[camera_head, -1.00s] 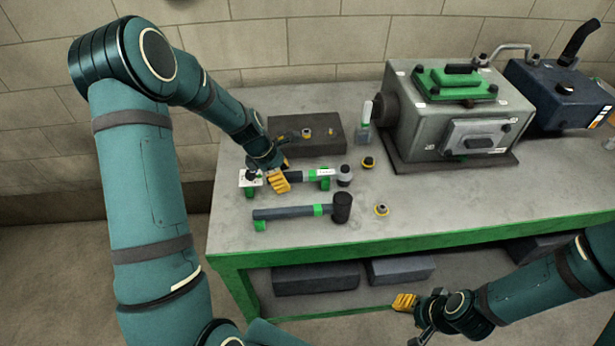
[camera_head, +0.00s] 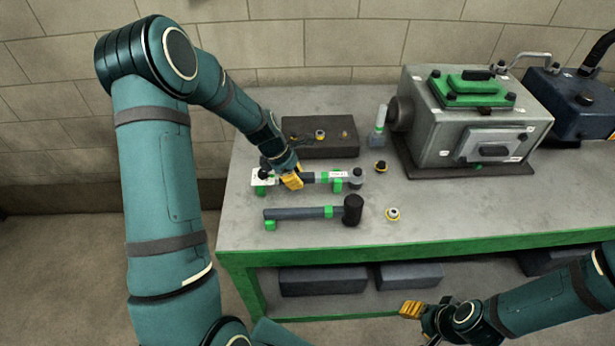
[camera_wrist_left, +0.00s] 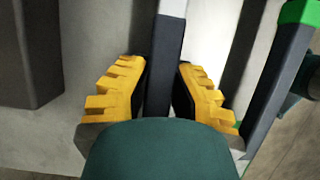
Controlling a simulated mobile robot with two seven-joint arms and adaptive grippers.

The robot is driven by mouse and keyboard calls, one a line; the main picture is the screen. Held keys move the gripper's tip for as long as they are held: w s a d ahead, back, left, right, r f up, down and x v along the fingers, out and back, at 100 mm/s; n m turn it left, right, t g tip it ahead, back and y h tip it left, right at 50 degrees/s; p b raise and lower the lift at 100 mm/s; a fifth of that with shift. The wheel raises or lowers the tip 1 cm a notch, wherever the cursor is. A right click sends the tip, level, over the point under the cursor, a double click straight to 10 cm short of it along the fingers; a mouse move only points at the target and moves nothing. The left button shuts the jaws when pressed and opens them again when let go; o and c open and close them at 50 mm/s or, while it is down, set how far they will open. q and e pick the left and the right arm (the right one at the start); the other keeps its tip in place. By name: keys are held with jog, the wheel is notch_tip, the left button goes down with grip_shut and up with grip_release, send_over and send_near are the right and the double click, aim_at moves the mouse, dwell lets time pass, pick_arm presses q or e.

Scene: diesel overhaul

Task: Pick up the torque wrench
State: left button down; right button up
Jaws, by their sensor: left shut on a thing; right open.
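The torque wrench (camera_head: 322,177) is a dark bar with a pale label and a round head at its right end. In the left wrist view, the yellow fingers (camera_wrist_left: 158,100) stand on both sides of the dark shaft (camera_wrist_left: 167,55). Part of the handle is hidden by the fingers. My right gripper (camera_head: 412,310) is open and empty, low in front of the bench.
A black-headed mallet (camera_head: 353,209) lies in front of the wrench. A dark block (camera_head: 300,143) with small parts stands behind it. A grey housing (camera_head: 440,135) with a green cover stands to the right. Small round parts (camera_head: 392,214) sit nearby. The bench's front middle is clear.

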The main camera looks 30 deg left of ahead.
pick_arm(q)
notch_tip(320, 180, up, 10)
jog(key=shift+p, duration=0.85)
jog(key=shift+w, duration=0.1)
